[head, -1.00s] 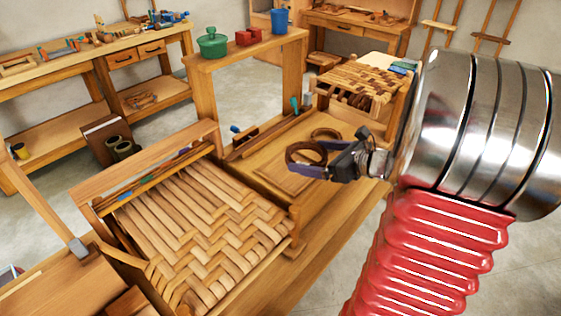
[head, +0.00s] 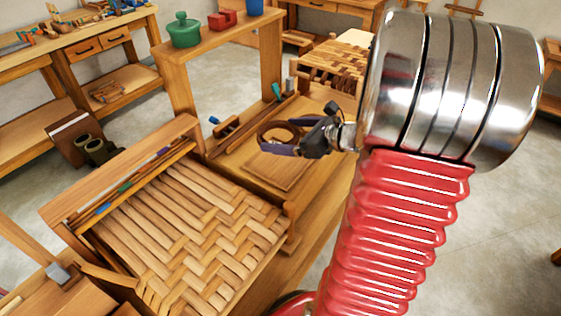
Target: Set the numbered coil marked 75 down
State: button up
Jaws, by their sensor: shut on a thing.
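A brown coil (head: 266,131) shows at my gripper (head: 284,146), over the wooden bench beyond the woven seat. My gripper has dark and purple fingers and is shut on the coil. No number can be read on it at this size. Below it lies a flat square wooden board (head: 276,172) on the bench top. I cannot tell whether the coil touches the bench or hangs above it. My gripper hides part of the coil and of the bench behind it.
A woven bark seat (head: 190,225) fills the near left. A wooden shelf with a green pot (head: 184,30) and a red block (head: 222,19) stands behind the bench. Tools lie along the bench's back edge. My large red and metal arm covers the right side.

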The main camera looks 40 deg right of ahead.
send_over(285, 166)
jog(key=shift+w+f, duration=0.1)
jog(key=shift+f, duration=2.55)
jog(key=shift+f, duration=2.05)
jog(key=shift+f, duration=0.1)
jog(key=o, duration=0.7)
jog(key=shift+o, duration=0.2)
jog(key=shift+s+d+r, duration=0.25)
jog(key=shift+s, duration=0.1)
jog(key=v, duration=1.1)
